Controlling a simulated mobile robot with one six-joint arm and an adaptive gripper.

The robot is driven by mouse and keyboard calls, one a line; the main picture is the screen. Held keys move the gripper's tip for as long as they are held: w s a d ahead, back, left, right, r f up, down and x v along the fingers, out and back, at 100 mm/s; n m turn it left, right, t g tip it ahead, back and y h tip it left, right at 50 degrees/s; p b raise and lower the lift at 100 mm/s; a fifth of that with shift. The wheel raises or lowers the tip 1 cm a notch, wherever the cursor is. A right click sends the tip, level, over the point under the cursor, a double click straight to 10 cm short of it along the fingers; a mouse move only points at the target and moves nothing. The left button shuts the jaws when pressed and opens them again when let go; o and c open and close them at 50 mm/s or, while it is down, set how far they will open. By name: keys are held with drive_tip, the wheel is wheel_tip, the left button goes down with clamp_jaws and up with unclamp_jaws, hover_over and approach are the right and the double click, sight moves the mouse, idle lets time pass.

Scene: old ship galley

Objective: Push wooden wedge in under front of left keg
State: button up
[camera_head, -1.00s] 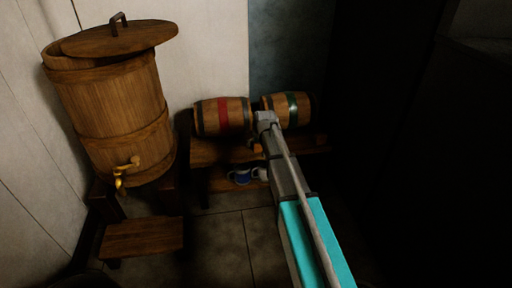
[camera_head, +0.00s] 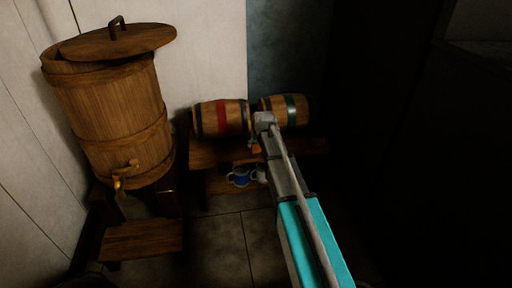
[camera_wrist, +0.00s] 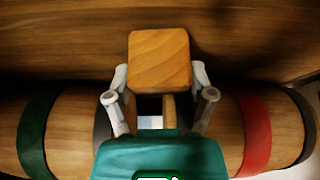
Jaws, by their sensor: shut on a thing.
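The left keg (camera_head: 222,118) lies on its side on a wooden stand and has a red band. In the wrist view, turned about, it shows at the right (camera_wrist: 258,132). The wooden wedge (camera_wrist: 160,60) is pale and block-like from above. My gripper (camera_wrist: 160,82) is shut on it, one finger on each side. In the head view my gripper is mostly hidden by my arm, and a small orange-brown bit of the wedge (camera_head: 255,148) shows by the stand's front, between the kegs. Whether the wedge touches the stand or keg cannot be told.
A second keg (camera_head: 286,110) with a green band lies close at the right. A blue mug (camera_head: 240,177) and a partly hidden white mug stand on the shelf below. A large wooden barrel (camera_head: 112,120) stands at the left.

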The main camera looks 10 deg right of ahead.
drive_tip(key=shift+r+p, duration=1.45)
drive_tip(key=shift+r, duration=0.2)
drive_tip(key=s+a+r+p, duration=0.1)
drive_tip(key=a+r+p, duration=0.2)
drive_tip(key=a, duration=1)
drive_tip(key=shift+s+m, duration=0.15)
drive_tip(key=shift+m, duration=0.25)
drive_tip(key=shift+f, duration=0.15)
drive_tip(key=shift+f+b, duration=3.15)
drive_tip(key=shift+b, duration=0.15)
drive_tip(key=shift+w, duration=0.4)
drive_tip(key=shift+w, duration=0.7)
